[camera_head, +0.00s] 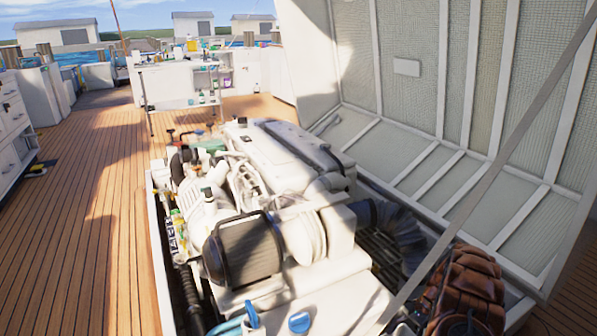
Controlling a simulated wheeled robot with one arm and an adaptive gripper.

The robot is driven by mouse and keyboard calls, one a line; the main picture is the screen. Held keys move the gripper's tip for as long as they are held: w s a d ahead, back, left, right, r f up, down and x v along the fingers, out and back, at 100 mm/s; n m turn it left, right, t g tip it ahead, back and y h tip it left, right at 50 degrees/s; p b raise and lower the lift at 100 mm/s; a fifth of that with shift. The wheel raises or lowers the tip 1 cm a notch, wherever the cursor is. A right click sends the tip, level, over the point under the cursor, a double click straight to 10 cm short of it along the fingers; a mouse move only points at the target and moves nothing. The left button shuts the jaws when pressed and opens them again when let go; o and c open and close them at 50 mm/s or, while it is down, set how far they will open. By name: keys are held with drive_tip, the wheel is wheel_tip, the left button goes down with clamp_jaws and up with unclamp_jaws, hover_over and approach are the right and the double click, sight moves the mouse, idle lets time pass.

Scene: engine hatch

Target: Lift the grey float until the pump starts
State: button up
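I cannot make out a grey float or a pump in the head view. An engine (270,185) with white covers fills the middle of the open hatch. A dark ribbed unit (243,250) sits at its near end. The space low beside and below the engine is mostly hidden or in shadow. My gripper is not in view.
The raised hatch lid (410,68) stands at the right, with a diagonal strut (495,160) crossing in front. A cluttered table (180,83) stands behind. The wooden deck (85,215) at the left is mostly clear.

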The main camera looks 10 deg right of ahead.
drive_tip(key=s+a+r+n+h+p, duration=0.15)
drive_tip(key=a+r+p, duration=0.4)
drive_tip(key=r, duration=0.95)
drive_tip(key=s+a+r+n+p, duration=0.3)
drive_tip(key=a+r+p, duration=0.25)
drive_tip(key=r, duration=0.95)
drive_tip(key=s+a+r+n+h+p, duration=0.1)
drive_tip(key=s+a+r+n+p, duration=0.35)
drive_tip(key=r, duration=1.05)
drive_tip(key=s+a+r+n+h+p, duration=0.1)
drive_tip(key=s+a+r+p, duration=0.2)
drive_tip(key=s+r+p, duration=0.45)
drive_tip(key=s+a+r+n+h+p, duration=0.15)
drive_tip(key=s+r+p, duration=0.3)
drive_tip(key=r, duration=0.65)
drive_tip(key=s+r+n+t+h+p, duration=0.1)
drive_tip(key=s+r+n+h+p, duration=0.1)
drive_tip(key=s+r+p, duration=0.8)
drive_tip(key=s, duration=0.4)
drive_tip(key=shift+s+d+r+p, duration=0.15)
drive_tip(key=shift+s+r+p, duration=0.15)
